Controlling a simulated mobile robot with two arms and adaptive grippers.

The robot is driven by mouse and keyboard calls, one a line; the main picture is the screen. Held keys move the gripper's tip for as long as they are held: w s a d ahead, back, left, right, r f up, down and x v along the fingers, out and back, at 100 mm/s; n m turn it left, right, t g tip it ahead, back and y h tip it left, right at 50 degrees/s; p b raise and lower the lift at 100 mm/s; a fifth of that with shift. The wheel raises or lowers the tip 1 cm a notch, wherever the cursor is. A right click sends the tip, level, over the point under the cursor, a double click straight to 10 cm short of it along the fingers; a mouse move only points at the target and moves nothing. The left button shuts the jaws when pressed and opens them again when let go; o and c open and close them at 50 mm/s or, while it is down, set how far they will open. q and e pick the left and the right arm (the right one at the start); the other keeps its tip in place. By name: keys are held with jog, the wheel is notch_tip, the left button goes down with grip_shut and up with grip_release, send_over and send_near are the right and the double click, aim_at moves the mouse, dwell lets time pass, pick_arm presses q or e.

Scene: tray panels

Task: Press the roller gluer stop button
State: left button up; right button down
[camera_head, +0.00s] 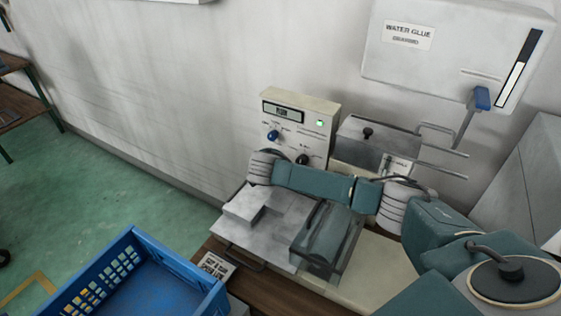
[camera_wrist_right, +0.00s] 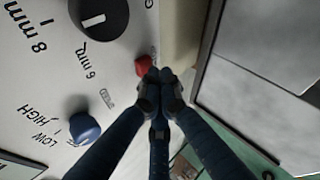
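The roller gluer's control panel (camera_head: 322,107) is a cream box against the wall in the head view. It has a display, a blue knob (camera_head: 272,135), a black knob and a lit green light. In the right wrist view a red button (camera_wrist_right: 142,64) sits on the panel face (camera_wrist_right: 50,65), near a small label I cannot read. My right gripper (camera_wrist_right: 160,76) is shut and empty, its dark fingertips together just beside the red button. I cannot tell whether they touch it. In the head view my right arm hides the gripper and button. My left gripper is out of view.
A blue crate (camera_head: 185,262) stands at the lower left. A metal tray (camera_head: 275,225) lies in front of the panel, below my arm. A white water glue tank (camera_head: 440,55) with a blue-handled tap hangs at upper right. A blue knob (camera_wrist_right: 84,128) lies left of the fingers.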

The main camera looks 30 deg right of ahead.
jog(key=shift+w+d, duration=0.2)
jog(key=shift+d, duration=0.15)
dwell(0.6)
jog(key=shift+s+a+p, duration=0.45)
jog(key=shift+a+p, duration=0.25)
jog(key=shift+a, duration=0.05)
jog(key=shift+s+a+p, duration=0.15)
jog(key=shift+a+p, duration=0.15)
jog(key=shift+p, duration=0.1)
jog(key=s+a+p, duration=0.1)
jog(key=a+p, duration=0.1)
jog(key=a, duration=0.1)
jog(key=shift+s+r, duration=0.15)
jog(key=shift+s, duration=0.25)
jog(key=shift+s+a, duration=0.2)
jog(key=shift+a, duration=0.15)
jog(key=shift+f, duration=0.2)
